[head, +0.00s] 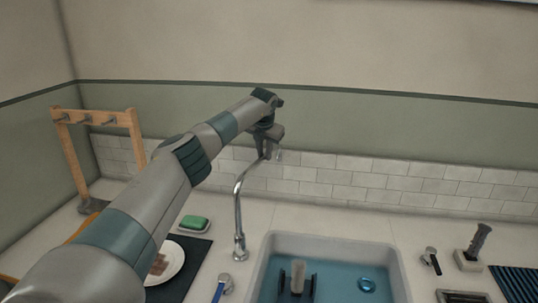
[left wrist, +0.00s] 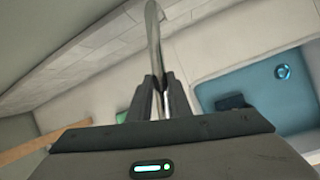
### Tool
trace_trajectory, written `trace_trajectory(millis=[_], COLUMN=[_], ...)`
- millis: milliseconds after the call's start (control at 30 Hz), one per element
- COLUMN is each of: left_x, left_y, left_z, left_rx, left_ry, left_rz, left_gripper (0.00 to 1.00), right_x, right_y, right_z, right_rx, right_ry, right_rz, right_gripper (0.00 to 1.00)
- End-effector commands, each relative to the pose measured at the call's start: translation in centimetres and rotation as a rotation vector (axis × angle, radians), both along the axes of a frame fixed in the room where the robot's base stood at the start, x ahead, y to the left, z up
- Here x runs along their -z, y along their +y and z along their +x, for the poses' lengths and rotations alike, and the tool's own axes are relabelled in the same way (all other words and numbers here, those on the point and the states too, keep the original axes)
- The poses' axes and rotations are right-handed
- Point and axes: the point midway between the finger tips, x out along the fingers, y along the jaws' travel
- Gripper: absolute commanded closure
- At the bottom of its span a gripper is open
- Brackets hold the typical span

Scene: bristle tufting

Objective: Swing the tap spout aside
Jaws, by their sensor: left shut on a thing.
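The chrome tap spout (head: 238,205) rises from the counter just left of the sink and curves up toward the back wall. My left gripper (head: 271,150) is at the upper end of the spout, shut on it. In the left wrist view the spout (left wrist: 153,35) passes between the two fingers of my left gripper (left wrist: 158,92), which close around it. The sink (head: 330,243) with its blue basin lies to the right of the spout's base. The spout's tip is partly hidden by the gripper. My right gripper is not in view.
A wooden rack (head: 134,130) stands at the left. A green sponge (head: 194,222) and a white plate (head: 176,262) lie left of the tap. A blue-handled item (head: 221,288) sits near the spout base. A dark-handled brush (head: 474,245) stands right of the sink.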

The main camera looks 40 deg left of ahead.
Motion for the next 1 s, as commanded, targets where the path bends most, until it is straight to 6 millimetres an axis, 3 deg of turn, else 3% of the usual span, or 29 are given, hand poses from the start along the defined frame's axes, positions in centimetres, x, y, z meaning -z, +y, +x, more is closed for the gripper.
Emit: trace_trajectory(millis=[367, 400, 467, 500, 1000], left_x=[-0.07, -0.07, -0.05, -0.05, -0.7], left_y=[0.11, 0.11, 0.1, 0.1, -0.11], left_z=[-0.01, -0.01, -0.02, -0.02, -0.25], left_rx=[-0.006, -0.006, -0.006, -0.005, -0.003], left_ry=[0.0, 0.0, 0.0, 0.0, -0.001], left_rz=[0.001, 0.001, 0.001, 0.001, 0.001], left_gripper=[1.0, 0.8, 0.66, 0.64, 0.64], right_x=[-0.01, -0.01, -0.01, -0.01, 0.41], right_y=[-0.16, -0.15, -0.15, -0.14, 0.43], right_z=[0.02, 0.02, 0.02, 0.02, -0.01], right_rx=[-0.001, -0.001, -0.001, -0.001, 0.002], right_ry=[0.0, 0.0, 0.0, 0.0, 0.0], right_rz=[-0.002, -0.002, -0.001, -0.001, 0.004], right_gripper=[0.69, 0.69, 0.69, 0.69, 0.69])
